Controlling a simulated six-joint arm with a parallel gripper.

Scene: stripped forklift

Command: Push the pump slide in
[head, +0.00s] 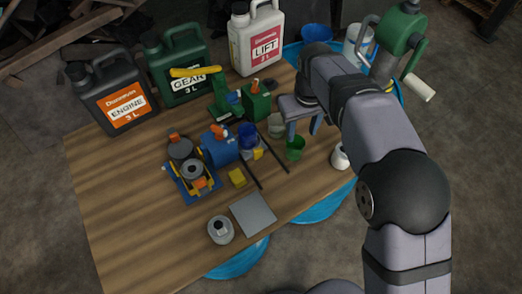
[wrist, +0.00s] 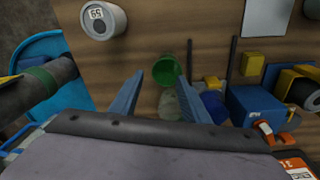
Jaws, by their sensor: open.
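I cannot tell for sure which part is the pump slide. A green hand pump (head: 405,28) with a pale handle (head: 419,87) stands at the upper right in the head view, on a blue drum. On the table, a green block (head: 257,103) with an orange cap stands by another green part (head: 227,104). My gripper (head: 304,130) is open and empty, pointing down beside these parts, on their right. In the wrist view, the blue fingers (wrist: 160,80) are apart, with a green cup (wrist: 168,70) showing between them.
Jugs labelled ENGINE (head: 112,95), GEAR (head: 182,72) and LIFT (head: 257,38) line the back. The wooden table's left front (head: 130,220) is clear.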

